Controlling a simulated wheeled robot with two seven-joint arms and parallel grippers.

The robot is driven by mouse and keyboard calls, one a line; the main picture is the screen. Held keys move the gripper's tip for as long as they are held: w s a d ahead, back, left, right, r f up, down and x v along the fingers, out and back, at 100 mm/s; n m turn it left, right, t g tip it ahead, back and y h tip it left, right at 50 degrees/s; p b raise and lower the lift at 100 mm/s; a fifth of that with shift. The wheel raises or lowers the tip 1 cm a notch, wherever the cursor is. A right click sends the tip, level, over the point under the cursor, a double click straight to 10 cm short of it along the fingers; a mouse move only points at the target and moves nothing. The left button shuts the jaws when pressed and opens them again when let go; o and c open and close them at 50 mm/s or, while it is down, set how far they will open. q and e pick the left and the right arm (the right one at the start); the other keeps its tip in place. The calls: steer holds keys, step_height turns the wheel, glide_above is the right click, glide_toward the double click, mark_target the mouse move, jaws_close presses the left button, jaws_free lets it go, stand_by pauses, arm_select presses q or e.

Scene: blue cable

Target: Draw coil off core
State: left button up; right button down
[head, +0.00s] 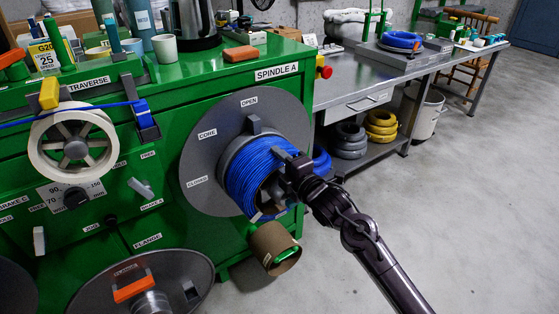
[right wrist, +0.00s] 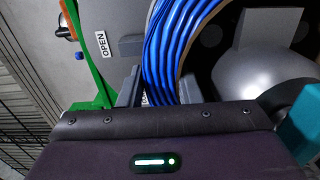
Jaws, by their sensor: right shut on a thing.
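The blue cable coil (head: 250,180) sits around the core on spindle A, in front of a round grey flange plate (head: 205,165) on the green machine. The core is mostly hidden by the coil; a grey domed hub (right wrist: 260,88) shows inside the ring in the right wrist view. My right gripper (head: 288,168) is at the coil's right front side, shut on the coil's wall. In the right wrist view the blue strands (right wrist: 172,60) run down between its grey fingers. My left gripper is not in view.
A brown cardboard tube (head: 273,247) sticks out below the coil. A grey flange disc (head: 175,275) with an orange handle is at lower left. A steel bench (head: 350,80) with another blue coil (head: 402,40) stands behind. The floor (head: 450,200) at right is clear.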

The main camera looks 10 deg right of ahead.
arm_select(q)
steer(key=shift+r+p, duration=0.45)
steer(key=shift+p, duration=0.05)
arm_select(e)
steer(key=shift+r, duration=0.7)
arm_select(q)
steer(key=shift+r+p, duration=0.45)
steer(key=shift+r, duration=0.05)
arm_select(e)
steer(key=shift+v, duration=1)
stand_by(0.5)
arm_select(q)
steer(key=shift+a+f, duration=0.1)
